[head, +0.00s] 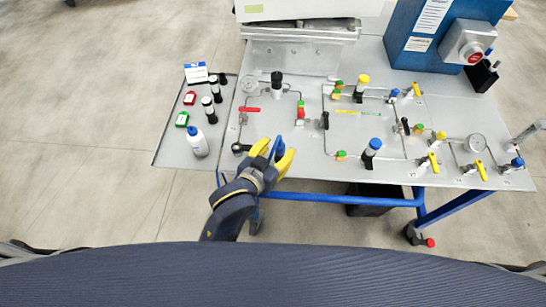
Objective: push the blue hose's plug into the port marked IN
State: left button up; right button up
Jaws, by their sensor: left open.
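My left gripper (274,158), with yellow fingertips, is open at the front edge of the grey panel table (310,170). A small blue part (279,148) shows between its fingers; I cannot tell whether it is the hose's plug or a fitting behind, or whether the fingers touch it. I cannot make out the blue hose for certain. No port marked IN is readable at this size. My right gripper is not in view.
The panel carries thin pipes, coloured valves, a blue-capped part (372,147), a black-topped part (277,82) and a gauge (475,143). A blue cabinet with a red button (474,58) stands at the back right.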

pick_arm(q)
jog(key=shift+x, duration=1.35)
jog(key=shift+c, duration=0.3)
jog(key=shift+s, duration=0.1)
grip_shut()
jog(key=shift+r, duration=0.15)
jog(key=shift+r, duration=2.1)
jog(key=shift+a+r, duration=0.1)
